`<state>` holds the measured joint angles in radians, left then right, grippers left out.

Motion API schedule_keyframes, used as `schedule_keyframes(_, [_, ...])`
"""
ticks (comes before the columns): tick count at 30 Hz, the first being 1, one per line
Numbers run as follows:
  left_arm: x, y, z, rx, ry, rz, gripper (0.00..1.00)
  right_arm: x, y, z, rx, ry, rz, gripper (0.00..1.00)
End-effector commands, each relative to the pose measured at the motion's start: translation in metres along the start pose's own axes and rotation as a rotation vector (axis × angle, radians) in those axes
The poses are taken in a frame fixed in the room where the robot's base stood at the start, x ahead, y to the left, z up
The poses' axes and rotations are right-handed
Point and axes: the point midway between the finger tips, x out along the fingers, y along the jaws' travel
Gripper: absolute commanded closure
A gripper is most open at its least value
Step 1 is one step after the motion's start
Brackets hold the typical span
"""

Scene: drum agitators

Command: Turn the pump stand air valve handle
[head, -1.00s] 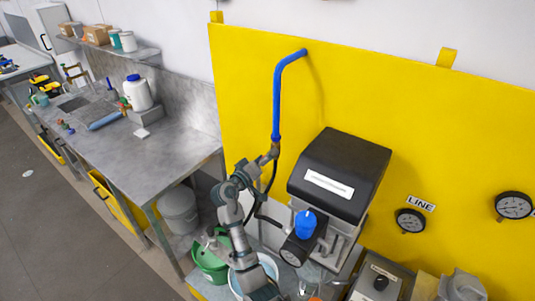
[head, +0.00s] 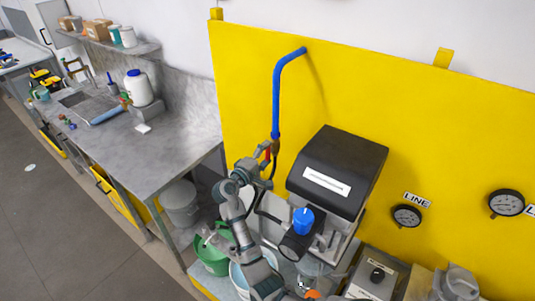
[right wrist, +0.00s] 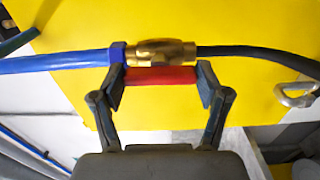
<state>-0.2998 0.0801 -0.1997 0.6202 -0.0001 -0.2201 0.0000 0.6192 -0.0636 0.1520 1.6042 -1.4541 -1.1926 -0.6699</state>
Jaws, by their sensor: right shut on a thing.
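The air valve is a brass body (head: 276,146) at the lower end of a blue pipe (head: 277,95) in the head view. In the right wrist view, the brass body (right wrist: 160,52) sits between the blue pipe (right wrist: 55,63) and a black hose (right wrist: 255,55). Its red handle (right wrist: 160,76) lies alongside the brass body, roughly parallel to it. My right gripper (right wrist: 160,87) is shut on the handle, with one finger at each end. In the head view, the red handle (head: 268,154) shows beside my right gripper (head: 265,157). My left gripper is not in view.
A black-topped pump unit (head: 338,170) with a blue knob (head: 303,220) stands right of my arm. A yellow panel (head: 420,120) is behind the valve. A green bucket (head: 212,262) stands low on the left, and a steel bench (head: 165,155) extends further left.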

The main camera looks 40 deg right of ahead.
Motion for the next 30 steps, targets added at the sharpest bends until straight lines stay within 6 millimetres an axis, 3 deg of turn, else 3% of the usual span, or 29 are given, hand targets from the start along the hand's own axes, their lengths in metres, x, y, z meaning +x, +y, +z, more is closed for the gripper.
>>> schedule_keyframes(17, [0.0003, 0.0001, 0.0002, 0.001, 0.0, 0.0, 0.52, -0.0034, -0.0085, -0.0028, -0.046, 0.007, -0.014, 0.6])
schedule_keyframes(18, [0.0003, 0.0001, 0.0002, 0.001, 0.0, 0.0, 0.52, -0.0034, -0.0086, -0.0029, -0.046, 0.007, -0.014, 0.23])
schedule_keyframes(21, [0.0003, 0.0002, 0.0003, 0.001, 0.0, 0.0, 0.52, -0.0033, -0.008, -0.0026, -0.044, 0.006, -0.013, 0.0])
schedule_keyframes(30, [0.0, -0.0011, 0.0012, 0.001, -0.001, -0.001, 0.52, 0.0009, -0.0043, 0.0009, -0.037, 0.003, -0.008, 0.0])
